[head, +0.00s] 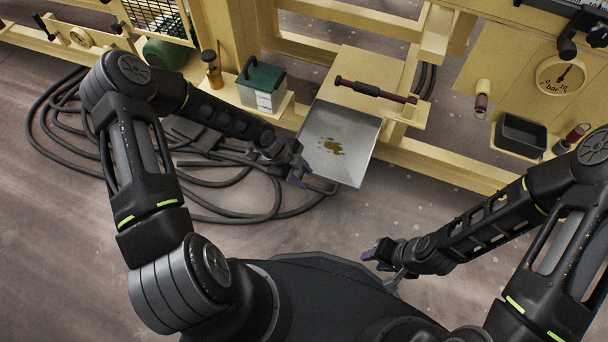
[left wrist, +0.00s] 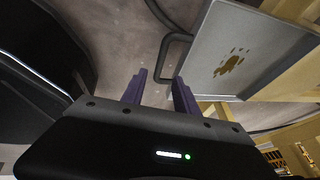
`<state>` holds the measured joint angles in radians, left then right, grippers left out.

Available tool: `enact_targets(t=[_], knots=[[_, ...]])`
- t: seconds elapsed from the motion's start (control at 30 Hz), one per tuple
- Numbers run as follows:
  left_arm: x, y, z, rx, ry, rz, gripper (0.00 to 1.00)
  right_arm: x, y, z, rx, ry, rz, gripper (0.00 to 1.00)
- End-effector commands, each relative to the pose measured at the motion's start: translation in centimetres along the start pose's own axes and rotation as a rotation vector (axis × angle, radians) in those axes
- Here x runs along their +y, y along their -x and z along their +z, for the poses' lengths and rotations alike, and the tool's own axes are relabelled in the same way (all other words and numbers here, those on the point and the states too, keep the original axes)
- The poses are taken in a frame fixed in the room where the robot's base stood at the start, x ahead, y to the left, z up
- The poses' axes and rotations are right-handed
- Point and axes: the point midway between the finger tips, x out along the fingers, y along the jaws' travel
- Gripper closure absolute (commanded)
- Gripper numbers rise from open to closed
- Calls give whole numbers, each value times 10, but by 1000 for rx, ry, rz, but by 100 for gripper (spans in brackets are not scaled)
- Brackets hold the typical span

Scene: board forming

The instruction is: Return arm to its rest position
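My left gripper (head: 299,174) hangs over the floor just left of a grey metal tray (head: 345,171) in the head view. My right gripper (head: 376,262) is at the lower right of the head view, over the floor and clear of the yellow machine. Its purple fingertips are small there, and I cannot tell how far apart they are.
A yellow machine frame (head: 440,158) runs across the back. A green-lidded box (head: 262,86) and a small dark bin (head: 520,136) sit on its ledges. A black-and-red handle (head: 375,90) lies above the tray. Black hoses (head: 215,215) coil on the floor at left. The floor between my grippers is clear.

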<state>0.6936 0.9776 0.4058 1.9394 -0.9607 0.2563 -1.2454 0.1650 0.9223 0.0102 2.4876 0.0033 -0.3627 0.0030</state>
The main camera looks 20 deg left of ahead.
Motion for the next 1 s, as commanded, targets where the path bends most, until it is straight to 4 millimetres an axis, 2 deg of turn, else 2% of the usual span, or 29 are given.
enact_targets(t=[0.37, 0.47, 0.53, 0.63, 0.77, 0.9, 1.0], knots=[[0, 0, 0, 0, 8, 0, 64, 0, 0, 0, 0, 0, 0, 64], [-3, 0, -1, 3, 60, -10, 64, 0, 0, 0, 0, 0, 0, 64], [-8, 0, -5, 20, 160, -31, 64, 0, 0, 0, 0, 0, 0, 64], [-4, -3, -21, 81, 432, -51, 64, 0, 0, 0, 0, 0, 0, 64], [26, -10, -51, 155, 942, -24, 64, 0, 0, 0, 0, 0, 0, 64], [70, -15, -78, 145, 1466, 18, 64, 0, 0, 0, 0, 0, 0, 64], [108, -15, -86, 76, 1756, 20, 64, 0, 0, 0, 0, 0, 0, 64]])
